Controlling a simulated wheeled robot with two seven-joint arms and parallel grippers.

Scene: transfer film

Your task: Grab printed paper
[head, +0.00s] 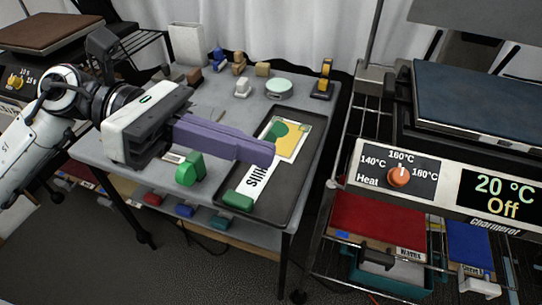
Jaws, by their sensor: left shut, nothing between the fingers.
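A printed paper (292,137) with a yellow, green and white picture lies on a dark tray (287,187) on the grey table. My left gripper (268,156) reaches in from the left with long purple fingers. The fingers are shut and empty, and their tips overlap the lower left edge of the printed paper in the picture. I cannot tell whether they touch it. A white strip with dark lettering (262,178) lies below the fingertips, partly hidden by them. My right gripper does not show.
A green block (237,201) lies on the tray's near end, and another green object (188,171) stands left of the tray. A tape dispenser (323,80) and a round pale tin (279,88) stand behind. A heat press (400,179) stands at right.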

